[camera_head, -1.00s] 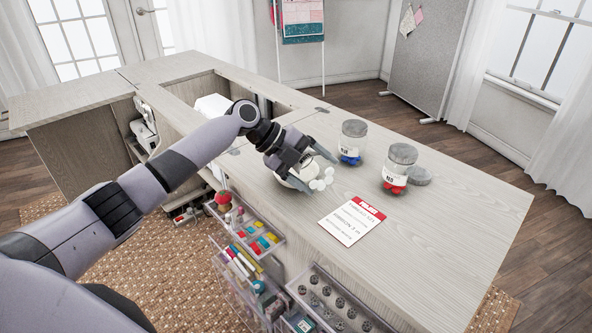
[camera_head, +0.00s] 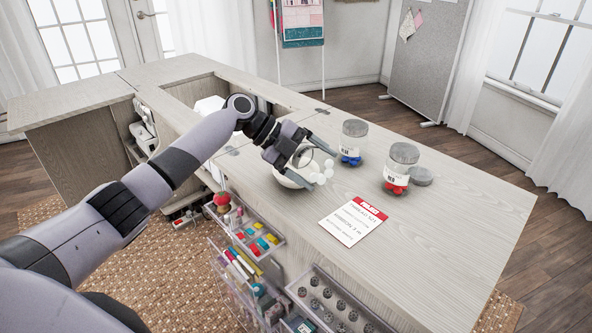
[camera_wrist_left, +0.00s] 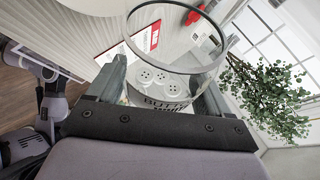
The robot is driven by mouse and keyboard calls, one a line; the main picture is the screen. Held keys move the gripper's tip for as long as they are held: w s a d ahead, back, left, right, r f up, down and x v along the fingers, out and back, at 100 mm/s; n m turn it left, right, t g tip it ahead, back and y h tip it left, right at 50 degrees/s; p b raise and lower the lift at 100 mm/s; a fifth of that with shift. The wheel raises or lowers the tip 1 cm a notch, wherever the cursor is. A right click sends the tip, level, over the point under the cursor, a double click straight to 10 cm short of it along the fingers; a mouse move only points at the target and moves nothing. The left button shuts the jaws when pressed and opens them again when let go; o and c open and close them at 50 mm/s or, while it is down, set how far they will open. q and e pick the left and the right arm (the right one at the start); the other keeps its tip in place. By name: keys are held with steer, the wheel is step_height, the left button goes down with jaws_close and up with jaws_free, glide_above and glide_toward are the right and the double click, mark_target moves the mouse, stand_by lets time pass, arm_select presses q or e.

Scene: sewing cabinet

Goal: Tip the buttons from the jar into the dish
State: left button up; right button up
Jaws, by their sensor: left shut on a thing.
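My left gripper (camera_head: 320,160) is shut on a clear glass jar (camera_wrist_left: 176,44), which shows between its fingers in the left wrist view. White buttons (camera_wrist_left: 160,77) are in the jar, close to its printed label (camera_wrist_left: 165,103). In the head view the jar's glass is hard to make out, but the cluster of white buttons (camera_head: 322,173) shows beside the gripper. The white dish (camera_head: 289,180) stands on the cabinet top just below and left of them, partly hidden by the gripper. I cannot tell whether any buttons lie in the dish.
A jar of blue buttons (camera_head: 353,143) and a jar of red buttons (camera_head: 400,169) stand to the right, with a grey lid (camera_head: 421,176) beside the latter. A printed card (camera_head: 353,221) lies in front. Open drawers (camera_head: 247,235) stick out below. The cabinet top's right part is clear.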

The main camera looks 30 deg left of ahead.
arm_select(q)
steer(key=shift+w+a+r+n+h+b, duration=0.25)
steer(key=shift+r+h+b, duration=0.2)
steer(key=shift+b, duration=0.3)
steer(key=shift+f+h+b, duration=0.2)
steer(key=shift+h+b, duration=0.15)
steer(key=shift+b, duration=0.3)
steer(key=shift+r+p, duration=0.25)
steer(key=shift+p, duration=0.35)
steer(key=shift+f+b, duration=0.2)
steer(key=shift+b, duration=0.1)
steer(key=shift+w+a+f+n+g+h+b, duration=0.25)
steer(key=shift+n+g+b, duration=0.2)
steer(key=shift+b, duration=0.95)
steer(key=shift+s+r, duration=0.1)
